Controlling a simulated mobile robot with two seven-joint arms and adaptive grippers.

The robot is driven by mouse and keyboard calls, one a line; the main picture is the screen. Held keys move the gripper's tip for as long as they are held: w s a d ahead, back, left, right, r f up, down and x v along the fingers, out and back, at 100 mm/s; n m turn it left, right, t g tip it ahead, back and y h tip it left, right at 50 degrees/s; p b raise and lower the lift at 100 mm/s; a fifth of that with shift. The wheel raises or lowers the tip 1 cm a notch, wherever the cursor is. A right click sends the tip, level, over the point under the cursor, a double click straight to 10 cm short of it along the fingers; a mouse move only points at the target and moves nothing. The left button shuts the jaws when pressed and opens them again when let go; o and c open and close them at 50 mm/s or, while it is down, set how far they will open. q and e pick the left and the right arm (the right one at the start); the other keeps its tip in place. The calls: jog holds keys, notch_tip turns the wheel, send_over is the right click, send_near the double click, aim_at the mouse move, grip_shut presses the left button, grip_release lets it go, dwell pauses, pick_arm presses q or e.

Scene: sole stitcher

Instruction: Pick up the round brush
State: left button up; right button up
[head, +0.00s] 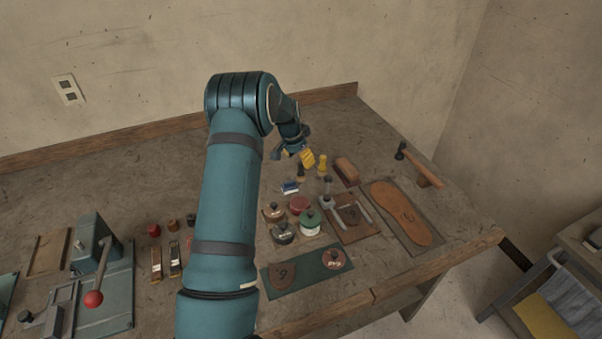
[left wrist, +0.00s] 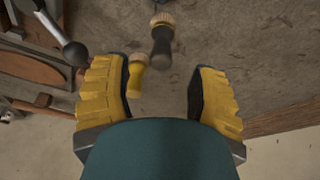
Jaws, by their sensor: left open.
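Two small round brushes stand on the bench: one with a yellow handle (head: 322,166) and one with a dark handle (head: 300,173). I cannot tell which of them the task names. In the left wrist view the yellow-handled brush (left wrist: 136,78) shows beside the left finger, partly between the fingers, and the dark-handled brush (left wrist: 162,42) lies ahead of the gap. My left gripper (head: 292,152) is open and empty, over the back of the bench close to both brushes. Its yellow fingers also show in the left wrist view (left wrist: 160,92). My right gripper is not in view.
A block brush (head: 346,171) and a hammer (head: 421,168) lie to the right. Several tins, including a green one (head: 310,220), stand in front, near a leather sole (head: 402,213). A press with a red knob (head: 93,298) stands left. The bench's back left is clear.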

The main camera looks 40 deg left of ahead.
aim_at(300, 162)
pick_arm(q)
jog(key=x, duration=0.5)
jog(key=shift+a+f, duration=0.1)
jog(key=shift+f, duration=0.25)
grip_shut()
